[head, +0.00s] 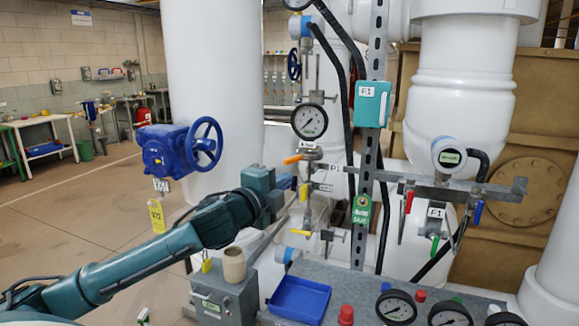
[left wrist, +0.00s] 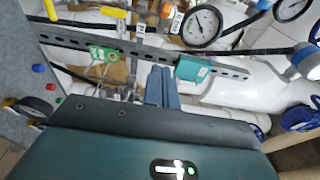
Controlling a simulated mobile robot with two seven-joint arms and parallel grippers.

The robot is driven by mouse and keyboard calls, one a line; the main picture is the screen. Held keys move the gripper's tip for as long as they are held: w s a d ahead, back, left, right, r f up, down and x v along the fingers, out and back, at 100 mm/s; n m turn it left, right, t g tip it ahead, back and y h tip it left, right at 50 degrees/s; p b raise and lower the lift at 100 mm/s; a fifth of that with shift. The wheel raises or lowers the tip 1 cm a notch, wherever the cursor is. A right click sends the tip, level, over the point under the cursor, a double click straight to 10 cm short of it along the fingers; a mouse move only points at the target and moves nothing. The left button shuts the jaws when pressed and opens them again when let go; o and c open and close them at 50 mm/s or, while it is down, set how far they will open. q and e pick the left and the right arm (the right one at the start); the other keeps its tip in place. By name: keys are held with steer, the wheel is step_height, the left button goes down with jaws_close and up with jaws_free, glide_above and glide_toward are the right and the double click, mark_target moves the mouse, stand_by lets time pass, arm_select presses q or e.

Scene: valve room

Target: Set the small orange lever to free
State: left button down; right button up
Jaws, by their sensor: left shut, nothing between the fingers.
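The small orange lever (head: 293,159) sits just below a round pressure gauge (head: 309,122) on the upright pipework. It points out to the left, roughly level, with a slight tilt. In the left wrist view the orange lever (left wrist: 177,22) is at the top, left of the gauge (left wrist: 202,26). My left gripper (head: 288,183) is a little below the orange lever and apart from it. In the left wrist view its fingers (left wrist: 162,78) are together and empty. No free mark is readable. My right gripper is not in view.
Yellow levers (head: 304,192) (head: 300,232) are close by on the same pipework. Red (head: 409,202), blue (head: 478,212) and green (head: 435,243) levers hang to the right. A perforated post (head: 371,150) stands behind. A blue tray (head: 299,300) and beige cup (head: 234,264) are below.

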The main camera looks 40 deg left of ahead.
mark_target(293, 159)
arm_select(q)
steer(key=w+a+p, duration=0.3)
steer(key=w+a, duration=0.1)
steer(key=w, duration=0.6)
steer(key=shift+a, duration=0.2)
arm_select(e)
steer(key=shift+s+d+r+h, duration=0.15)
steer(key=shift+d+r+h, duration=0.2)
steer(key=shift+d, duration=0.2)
arm_select(q)
steer(key=shift+s, duration=0.1)
